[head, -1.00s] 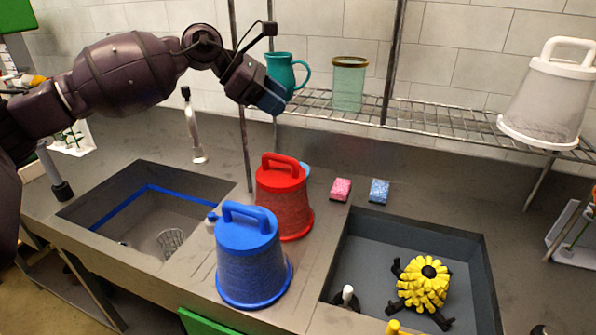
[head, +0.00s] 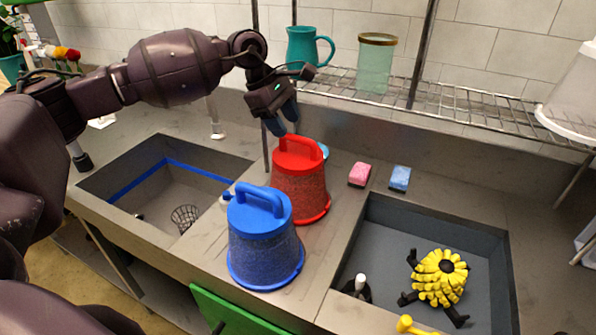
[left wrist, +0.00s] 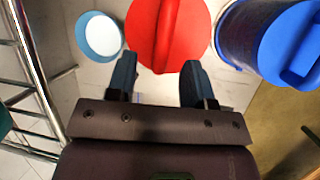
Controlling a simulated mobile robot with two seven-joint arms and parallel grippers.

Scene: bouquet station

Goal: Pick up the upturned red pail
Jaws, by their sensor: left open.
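The red pail (head: 300,188) stands upside down on the counter between the two sinks, its handle on top. In the left wrist view the red pail (left wrist: 190,40) lies just ahead of the fingertips, its handle running roughly lengthwise between them. My left gripper (head: 284,122) is open and empty, pointing down just above and behind the pail's handle. Its two fingers also show in the left wrist view (left wrist: 158,75), spread apart and not around the handle. My right gripper is in neither view.
An upturned blue pail (head: 263,245) stands close in front of the red one. A wire shelf (head: 470,108) behind holds a teal jug (head: 304,47), a green glass jar (head: 376,65) and a white pail (head: 578,95). Pink (head: 360,174) and blue (head: 400,178) sponges lie to the right.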

